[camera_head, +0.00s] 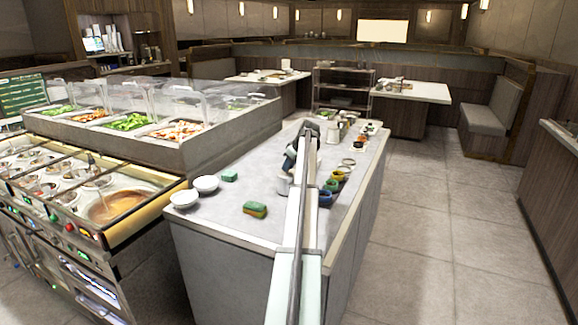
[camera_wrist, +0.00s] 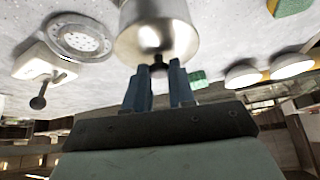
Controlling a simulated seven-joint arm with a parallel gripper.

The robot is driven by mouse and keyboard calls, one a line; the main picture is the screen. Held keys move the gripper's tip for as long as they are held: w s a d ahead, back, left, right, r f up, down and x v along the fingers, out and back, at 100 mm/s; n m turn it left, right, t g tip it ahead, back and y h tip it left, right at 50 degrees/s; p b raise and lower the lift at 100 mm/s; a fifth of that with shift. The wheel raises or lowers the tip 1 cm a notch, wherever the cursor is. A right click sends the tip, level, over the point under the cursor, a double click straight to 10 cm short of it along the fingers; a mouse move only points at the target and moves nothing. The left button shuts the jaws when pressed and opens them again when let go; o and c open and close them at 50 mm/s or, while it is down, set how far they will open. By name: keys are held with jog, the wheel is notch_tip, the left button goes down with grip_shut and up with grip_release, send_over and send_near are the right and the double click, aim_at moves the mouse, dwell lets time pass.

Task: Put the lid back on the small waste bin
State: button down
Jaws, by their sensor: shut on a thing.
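My gripper (camera_wrist: 160,70) has blue fingers closed around the small black knob of a shiny metal lid (camera_wrist: 150,45), which fills the top middle of the wrist view. The metal looks round with a curved side; I cannot tell whether any of it is the waste bin's body, or whether the lid touches something beyond. In the head view my gripper (camera_head: 291,160) is over the middle of the grey counter, and my arm hides much of what lies there. I cannot pick out the bin with certainty in either view.
White bowls (camera_head: 206,184) and sponges (camera_head: 255,209) are on the counter (camera_head: 225,225) to the left. Coloured cups (camera_head: 332,185) line its right side. In the wrist view a perforated round metal piece (camera_wrist: 80,38) and a white block with a dark knob (camera_wrist: 42,65) lie left of the lid.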

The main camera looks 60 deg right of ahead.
jog(key=c, duration=0.9)
grip_release()
jog(key=shift+o, duration=0.5)
jog(key=o, duration=0.4)
jog(key=shift+r, duration=0.1)
jog(key=shift+r, duration=3.45)
jog(key=shift+c, duration=0.3)
